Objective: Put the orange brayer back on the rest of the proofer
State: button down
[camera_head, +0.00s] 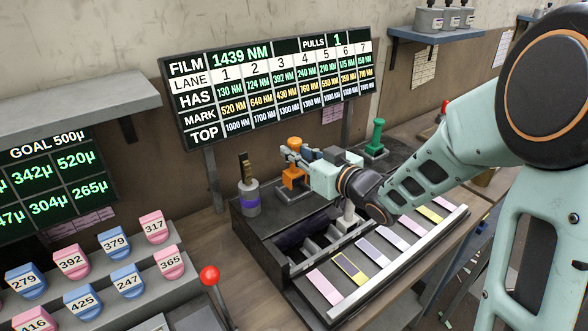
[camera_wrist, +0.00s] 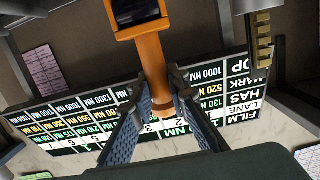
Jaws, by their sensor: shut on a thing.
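The orange brayer (camera_head: 293,176) is upright over the dark proofer (camera_head: 262,243), near its back left. In the wrist view the brayer (camera_wrist: 150,62) shows its orange handle between my fingers and its dark roller at the top edge of the picture. My gripper (camera_head: 300,158) is shut on the handle. A dark block, which looks like the rest (camera_head: 291,193), lies under the brayer. I cannot tell whether the brayer touches it. My gripper partly hides the handle.
A green brayer (camera_head: 377,137) stands at the back right. A grey-purple bottle-like tool (camera_head: 249,196) stands close on the left. Coloured strips (camera_head: 350,267) lie along the front. A red-knobbed lever (camera_head: 210,277) is front left. The lane board (camera_head: 270,85) rises behind.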

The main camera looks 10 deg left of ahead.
aim_at(298, 167)
jog(key=shift+w+a+f+b, duration=0.1)
jog(key=shift+w+f+b, duration=0.05)
jog(key=shift+f+b, duration=0.65)
jog(key=shift+w+a+f+b, duration=0.1)
jog(key=shift+f+b, duration=0.35)
jog(key=shift+f, duration=0.6)
jog(key=shift+f, duration=0.1)
jog(key=c, duration=2.3)
grip_release()
jog(key=shift+f, duration=0.2)
jog(key=o, duration=0.5)
jog(key=shift+r, duration=0.1)
jog(key=shift+c, duration=0.2)
jog(key=shift+r, duration=0.15)
jog(key=shift+s+d, duration=0.2)
jog(key=shift+d, duration=0.05)
jog(key=v, duration=1.1)
jog(key=shift+s+d, duration=0.15)
